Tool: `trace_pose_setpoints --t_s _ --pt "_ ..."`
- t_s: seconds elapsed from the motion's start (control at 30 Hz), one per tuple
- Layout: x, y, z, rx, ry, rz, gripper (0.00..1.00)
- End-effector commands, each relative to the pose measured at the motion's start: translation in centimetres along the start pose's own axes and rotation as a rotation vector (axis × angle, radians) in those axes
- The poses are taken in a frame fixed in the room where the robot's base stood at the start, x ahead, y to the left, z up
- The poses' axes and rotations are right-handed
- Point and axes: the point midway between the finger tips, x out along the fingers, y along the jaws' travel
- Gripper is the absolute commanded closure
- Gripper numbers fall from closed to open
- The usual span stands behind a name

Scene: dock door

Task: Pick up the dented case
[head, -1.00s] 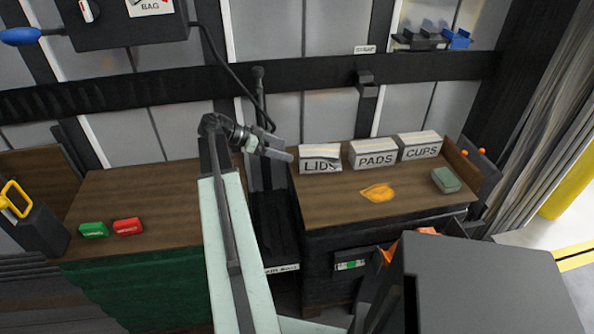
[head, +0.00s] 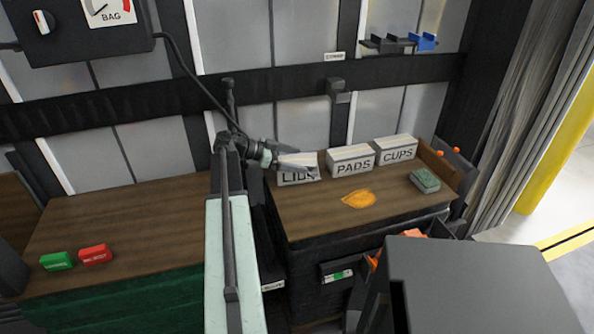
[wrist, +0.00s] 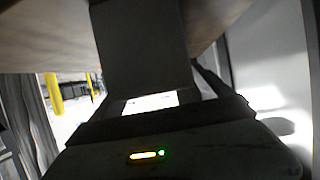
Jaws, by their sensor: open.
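Three pale cases stand in a row at the back of the right wooden bench. The left one, marked LIDS (head: 289,180), looked crumpled at its front edge earlier, so it seems to be the dented case. The PADS case (head: 352,163) and the CUPS case (head: 396,153) look straight-sided.
A green block (head: 57,261) and a red block (head: 95,254) lie on the left bench (head: 130,215). A dark wall rail (head: 290,92) runs behind.

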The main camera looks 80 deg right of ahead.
Motion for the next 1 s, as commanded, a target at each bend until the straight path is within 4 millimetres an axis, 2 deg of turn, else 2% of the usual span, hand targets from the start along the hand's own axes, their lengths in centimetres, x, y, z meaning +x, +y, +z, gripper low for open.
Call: trace_pose_setpoints --t_s 0.07,0.23,0.27,0.57,0.6,0.87,1.0 --pt "1.0 0.1 0.2 0.000 0.000 0.001 0.11" --pt "0.9 0.1 0.0 -0.001 0.000 0.000 0.11" --pt "0.9 0.1 0.0 -0.001 0.000 0.000 0.14" --pt "0.8 0.0 0.1 -0.001 0.000 -0.002 0.97" --pt "0.8 0.0 0.1 -0.002 0.000 -0.002 1.00" --pt "0.7 0.0 -0.1 -0.002 0.002 -0.002 1.00" --pt "0.4 0.0 -0.8 -0.002 0.002 -0.002 1.00"
